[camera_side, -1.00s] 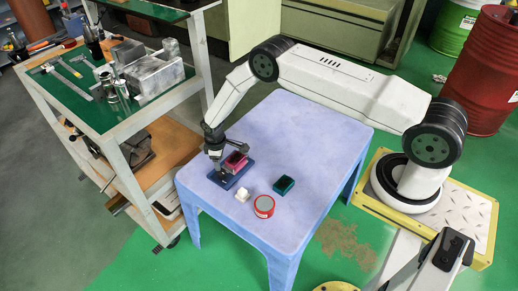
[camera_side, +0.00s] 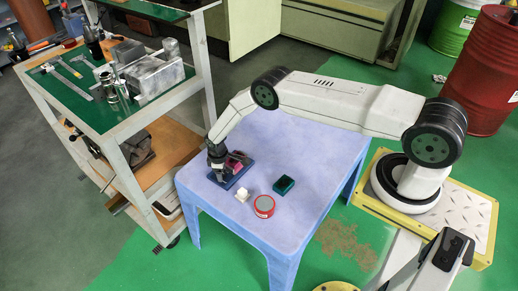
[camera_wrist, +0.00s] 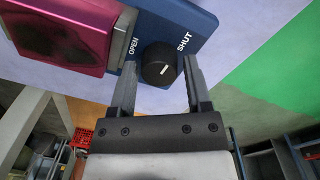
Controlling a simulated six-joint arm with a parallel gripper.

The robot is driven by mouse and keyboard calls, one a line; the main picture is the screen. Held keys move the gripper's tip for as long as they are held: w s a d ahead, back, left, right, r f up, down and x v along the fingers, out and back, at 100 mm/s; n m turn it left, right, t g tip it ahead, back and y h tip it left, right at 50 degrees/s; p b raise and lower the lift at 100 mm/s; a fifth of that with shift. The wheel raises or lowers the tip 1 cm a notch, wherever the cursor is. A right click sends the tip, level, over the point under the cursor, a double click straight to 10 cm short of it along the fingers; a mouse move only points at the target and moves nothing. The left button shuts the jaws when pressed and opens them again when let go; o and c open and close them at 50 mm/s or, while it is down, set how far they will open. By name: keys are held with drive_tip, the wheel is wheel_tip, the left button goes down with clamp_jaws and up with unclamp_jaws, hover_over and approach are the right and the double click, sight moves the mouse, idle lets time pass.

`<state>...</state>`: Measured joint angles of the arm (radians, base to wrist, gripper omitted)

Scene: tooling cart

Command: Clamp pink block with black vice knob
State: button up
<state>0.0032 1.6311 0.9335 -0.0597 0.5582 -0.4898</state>
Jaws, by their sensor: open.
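The blue vice (camera_side: 222,181) sits on the blue table near its left edge. The pink block (camera_wrist: 50,32) rests on the vice, and it also shows in the side view (camera_side: 236,166). The black knob (camera_wrist: 159,66) is on the vice's blue plate (camera_wrist: 178,17), between the labels OPEN and SHUT. A white mark on the knob slants between them. My gripper (camera_wrist: 155,88) is open, with one finger on each side of the knob and a gap visible on both sides. In the side view my gripper (camera_side: 217,167) hides part of the vice.
A white object (camera_side: 242,194), a red-rimmed round tin (camera_side: 264,205) and a dark green box (camera_side: 284,184) stand on the table (camera_side: 310,150) right of the vice. A tooling cart (camera_side: 110,130) stands close to the table's left side. The table's far part is clear.

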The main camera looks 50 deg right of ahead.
drive_tip(key=shift+c, duration=0.2)
clamp_jaws()
drive_tip(key=shift+m, duration=0.3)
drive_tip(key=shift+w+m, duration=0.1)
drive_tip(key=shift+m, duration=2.3)
drive_tip(key=shift+o, duration=0.2)
unclamp_jaws()
